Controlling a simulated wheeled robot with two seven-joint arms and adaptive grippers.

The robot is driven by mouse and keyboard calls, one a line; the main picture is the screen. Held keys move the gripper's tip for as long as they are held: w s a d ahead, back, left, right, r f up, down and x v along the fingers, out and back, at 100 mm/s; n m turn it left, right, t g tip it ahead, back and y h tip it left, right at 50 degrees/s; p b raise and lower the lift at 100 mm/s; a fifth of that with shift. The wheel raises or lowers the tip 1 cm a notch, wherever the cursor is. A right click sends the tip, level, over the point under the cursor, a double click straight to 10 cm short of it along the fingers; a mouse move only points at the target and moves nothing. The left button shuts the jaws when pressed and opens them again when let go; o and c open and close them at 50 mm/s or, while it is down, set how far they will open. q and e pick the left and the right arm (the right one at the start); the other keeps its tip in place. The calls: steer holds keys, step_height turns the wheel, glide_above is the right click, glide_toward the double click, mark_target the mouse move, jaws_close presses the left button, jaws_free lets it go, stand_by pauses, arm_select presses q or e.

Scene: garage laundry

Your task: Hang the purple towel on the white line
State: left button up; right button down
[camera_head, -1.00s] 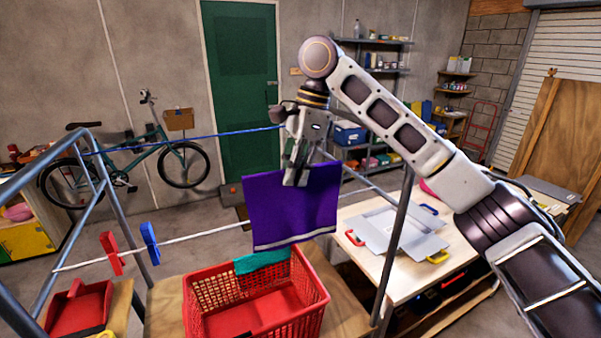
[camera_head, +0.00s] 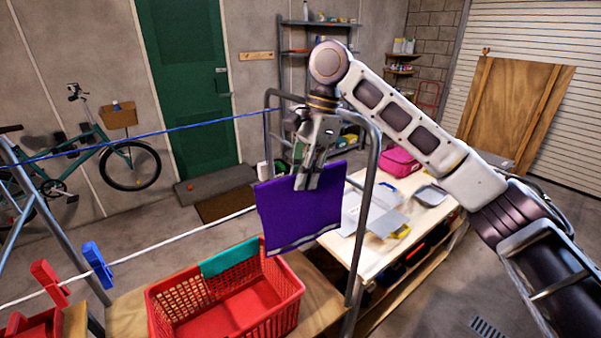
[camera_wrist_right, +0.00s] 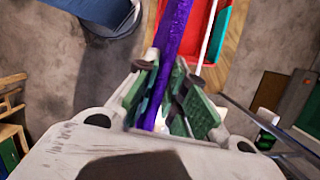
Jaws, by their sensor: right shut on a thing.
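The purple towel (camera_head: 300,212) hangs down from my right gripper (camera_head: 306,184), which is shut on its top edge. The towel has pale stripes near its bottom edge. In the right wrist view the towel (camera_wrist_right: 174,35) runs as a narrow band from between the fingers (camera_wrist_right: 168,108). The white line (camera_head: 180,237) runs from the lower left up to the towel, which hides its right part. The line also shows in the right wrist view (camera_wrist_right: 212,35), beside the towel and apart from it there. My left gripper is not in view.
A red basket (camera_head: 225,300) with a teal cloth (camera_head: 229,257) on its rim stands below the line. A red peg (camera_head: 50,283) and a blue peg (camera_head: 97,264) sit on the line at left. A blue line (camera_head: 200,124) runs behind. A metal frame post (camera_head: 362,235) stands right of the towel.

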steer(key=shift+s+d+n, duration=0.6)
steer(key=shift+s+d, duration=0.05)
steer(key=shift+s, duration=0.05)
steer(key=shift+w+a, duration=0.1)
steer(key=shift+w, duration=0.1)
steer(key=shift+w+a, duration=0.85)
steer(key=shift+w, duration=0.35)
steer(key=shift+w+a, duration=0.8)
steer(key=shift+w, duration=0.4)
steer(key=shift+w+a, duration=0.85)
steer(key=shift+w, duration=0.35)
steer(key=shift+w+d+f+b+x, duration=0.1)
steer(key=shift+w+d+b+x, duration=0.15)
steer(key=shift+x, duration=1.1)
steer(key=shift+w+d+f+b+x, duration=0.1)
steer(key=shift+d+x, duration=0.2)
steer(key=shift+x, duration=1.05)
steer(key=shift+w+d+f+b+x, duration=0.1)
steer(key=shift+d+b+x, duration=0.15)
steer(key=shift+x, duration=1.15)
steer(key=shift+d, duration=0.1)
steer(key=c, duration=1.4)
jaws_free()
steer(key=shift+r, duration=0.1)
steer(key=shift+v, duration=5.95)
